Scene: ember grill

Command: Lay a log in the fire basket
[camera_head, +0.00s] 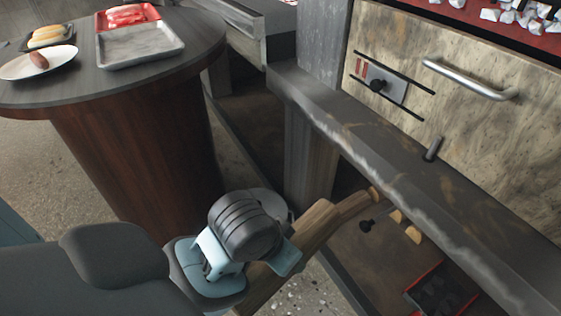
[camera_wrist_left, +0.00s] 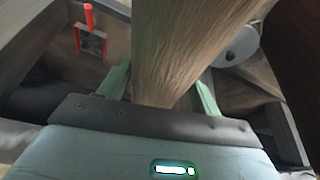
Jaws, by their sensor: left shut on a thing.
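My left gripper (camera_head: 248,256) is shut on a brown wooden log (camera_head: 312,229), low beside the grill's frame. The log slants up to the right in the head view, and part of it is hidden behind the gripper. In the left wrist view the log (camera_wrist_left: 185,45) stands between the two fingers of the gripper (camera_wrist_left: 160,92) and runs out of the top of the picture. A shorter wooden piece (camera_head: 355,205) shows just beyond the log; I cannot tell whether it is separate. I cannot make out a fire basket for certain. My right gripper is out of view.
A grey ledge (camera_head: 330,125) runs above the log along the grill front, with a metal handle (camera_head: 470,80). Pale coals (camera_head: 505,15) lie on a red bed at top right. A red-rimmed black tray (camera_head: 440,290) sits low. A round table (camera_head: 120,82) with trays stands left.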

